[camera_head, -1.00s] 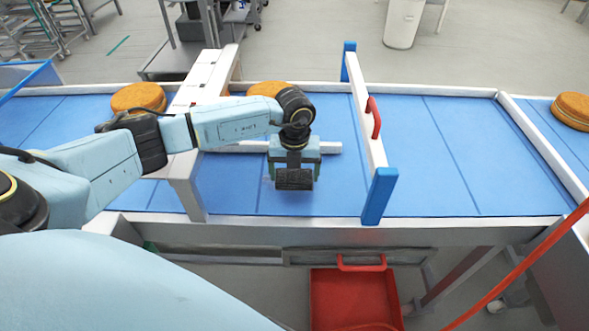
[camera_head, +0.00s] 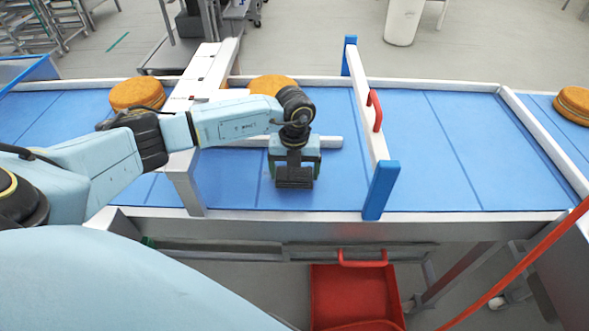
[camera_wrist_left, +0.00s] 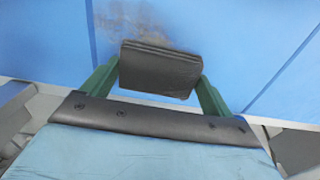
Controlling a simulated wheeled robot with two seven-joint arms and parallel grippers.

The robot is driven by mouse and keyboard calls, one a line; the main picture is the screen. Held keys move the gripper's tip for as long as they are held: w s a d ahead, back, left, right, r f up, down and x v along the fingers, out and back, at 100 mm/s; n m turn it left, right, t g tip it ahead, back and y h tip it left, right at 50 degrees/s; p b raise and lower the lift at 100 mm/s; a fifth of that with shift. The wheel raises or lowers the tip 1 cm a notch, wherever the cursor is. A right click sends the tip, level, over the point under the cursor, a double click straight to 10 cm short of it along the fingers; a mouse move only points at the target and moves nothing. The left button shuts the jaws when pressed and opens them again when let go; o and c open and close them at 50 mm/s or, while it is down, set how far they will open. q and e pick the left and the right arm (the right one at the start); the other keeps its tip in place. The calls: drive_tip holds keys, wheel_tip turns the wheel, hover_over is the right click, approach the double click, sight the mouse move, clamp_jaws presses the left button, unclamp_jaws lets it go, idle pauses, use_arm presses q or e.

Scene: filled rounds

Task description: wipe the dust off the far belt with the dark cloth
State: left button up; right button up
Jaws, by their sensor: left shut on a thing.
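My left gripper (camera_head: 294,180) is over the near part of the blue belt (camera_head: 340,185), left of the white gate bar. In the left wrist view its green fingers (camera_wrist_left: 160,85) are shut on the folded dark cloth (camera_wrist_left: 158,70). In the head view the cloth is hard to tell from the dark gripper. A grey-brown dust smudge (camera_wrist_left: 170,38) lies on the belt just beyond the cloth in the left wrist view. In the head view the arm and gripper hide that patch. I cannot tell whether the cloth touches the belt. My right gripper is not in view.
A white gate bar (camera_head: 362,90) with blue posts and a red handle (camera_head: 374,110) crosses the belt. A white frame (camera_head: 205,75) stands at the left. Round orange-brown cakes (camera_head: 137,94) sit along the far side. A red bin (camera_head: 355,295) is below.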

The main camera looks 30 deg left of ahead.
use_arm(q)
drive_tip(key=shift+f+b, duration=0.6)
drive_tip(key=shift+f, duration=0.3)
